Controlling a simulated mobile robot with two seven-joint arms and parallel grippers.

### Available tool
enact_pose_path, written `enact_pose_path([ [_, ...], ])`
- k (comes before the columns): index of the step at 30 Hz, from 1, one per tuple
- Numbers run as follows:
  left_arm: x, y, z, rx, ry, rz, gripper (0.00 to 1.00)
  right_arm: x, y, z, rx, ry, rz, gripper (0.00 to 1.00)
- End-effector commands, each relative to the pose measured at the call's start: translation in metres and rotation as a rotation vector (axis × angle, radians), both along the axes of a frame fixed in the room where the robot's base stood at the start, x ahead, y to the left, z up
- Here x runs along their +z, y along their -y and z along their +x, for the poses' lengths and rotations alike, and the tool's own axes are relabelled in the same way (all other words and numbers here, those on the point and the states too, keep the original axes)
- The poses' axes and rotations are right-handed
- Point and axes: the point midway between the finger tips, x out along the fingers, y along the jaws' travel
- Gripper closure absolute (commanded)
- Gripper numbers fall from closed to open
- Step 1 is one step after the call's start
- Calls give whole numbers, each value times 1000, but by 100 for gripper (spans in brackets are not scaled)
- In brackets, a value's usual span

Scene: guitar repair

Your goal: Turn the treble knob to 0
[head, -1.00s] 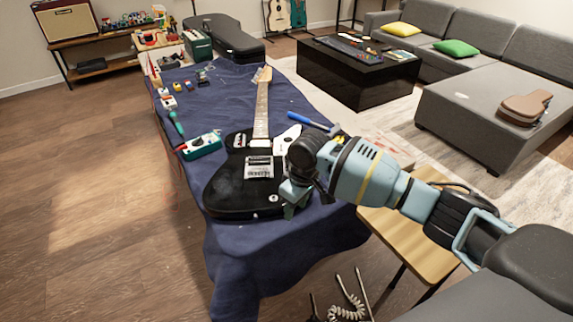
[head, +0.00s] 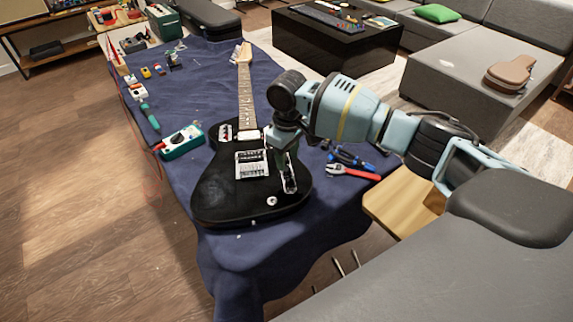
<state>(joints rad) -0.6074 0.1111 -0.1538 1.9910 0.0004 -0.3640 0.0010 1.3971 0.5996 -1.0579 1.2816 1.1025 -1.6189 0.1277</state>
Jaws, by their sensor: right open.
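The black electric guitar (head: 222,190) lies on the blue cloth, its neck pointing away from me. My right gripper (head: 287,158) is open and points down over the right side of the guitar body, beside the bridge (head: 251,164). A chrome control plate (head: 289,184) shows just below the gripper, partly hidden by it. I cannot make out the treble knob or its setting, nor whether the fingers touch anything. A small round silver fitting (head: 272,201) sits nearer the body's lower edge. My left gripper is not in view.
The blue cloth (head: 255,262) covers the table. A green multimeter (head: 181,141) lies left of the guitar. Red-handled (head: 350,172) and blue-handled (head: 345,157) tools lie to its right. A wooden stool (head: 400,203) stands by the table's right edge.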

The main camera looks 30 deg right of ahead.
Motion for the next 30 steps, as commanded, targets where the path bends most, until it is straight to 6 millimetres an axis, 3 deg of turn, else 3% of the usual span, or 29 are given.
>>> enact_pose_path([
  [3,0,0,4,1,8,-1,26,-19,0,-1,0,-2,0,57],
  [9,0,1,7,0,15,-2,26,-37,0,0,1,-1,0,57],
  [20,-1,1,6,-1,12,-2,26,-40,0,0,1,1,0,59],
  [30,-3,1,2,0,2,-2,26,-40,0,0,1,1,0,100],
])
